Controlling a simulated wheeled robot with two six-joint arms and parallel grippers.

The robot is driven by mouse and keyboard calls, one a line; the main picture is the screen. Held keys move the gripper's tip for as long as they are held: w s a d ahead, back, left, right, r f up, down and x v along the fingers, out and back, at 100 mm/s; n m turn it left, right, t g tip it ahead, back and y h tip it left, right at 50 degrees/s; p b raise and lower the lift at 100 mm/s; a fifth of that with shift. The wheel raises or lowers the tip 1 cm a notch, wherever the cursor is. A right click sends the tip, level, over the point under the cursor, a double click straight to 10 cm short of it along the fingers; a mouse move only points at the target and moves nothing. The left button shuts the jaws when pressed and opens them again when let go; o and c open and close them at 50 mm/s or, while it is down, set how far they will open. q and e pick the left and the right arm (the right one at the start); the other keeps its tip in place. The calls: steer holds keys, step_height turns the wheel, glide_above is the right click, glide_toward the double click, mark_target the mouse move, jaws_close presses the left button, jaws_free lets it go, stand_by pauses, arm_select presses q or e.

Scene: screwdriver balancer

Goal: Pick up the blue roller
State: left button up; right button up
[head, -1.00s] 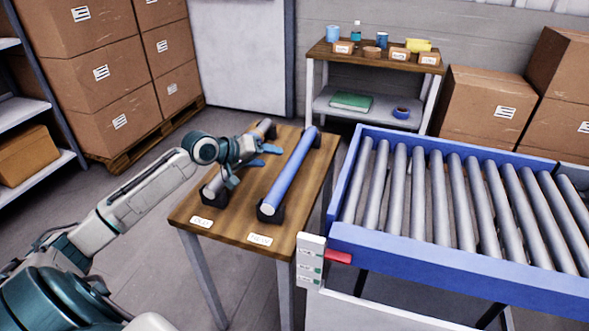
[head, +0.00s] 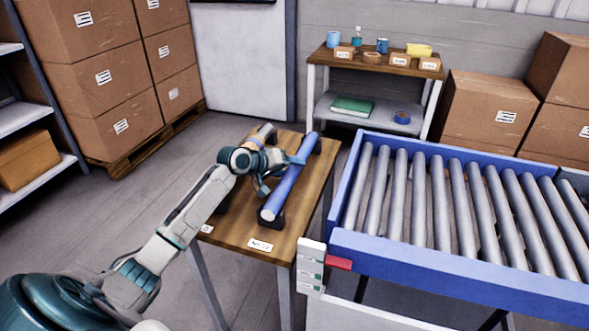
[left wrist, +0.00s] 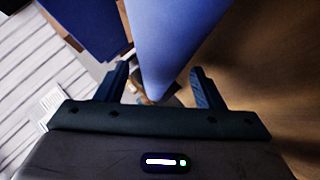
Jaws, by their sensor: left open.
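The blue roller (head: 284,188) lies lengthwise on two dark cradles on the wooden table, and it also shows large in the left wrist view (left wrist: 173,40). My left gripper (head: 284,172) is open over the middle of the roller. In the left wrist view its two fingers (left wrist: 160,88) stand on either side of the roller, with gaps showing. I cannot tell how deep the fingers reach around it. My right gripper is in neither view.
A second, grey roller (head: 266,131) on the left of the wooden table (head: 232,236) is mostly hidden behind my left arm. The roller conveyor (head: 440,255) with a blue frame stands close on the right. A shelf (head: 325,68) and boxes stand behind.

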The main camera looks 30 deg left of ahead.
arm_select(q)
steer(key=shift+x, duration=0.8)
steer(key=shift+c, duration=0.4)
steer(key=c, duration=1.1)
steer(key=shift+r, duration=0.1)
jaws_close()
steer(key=shift+r, duration=0.1)
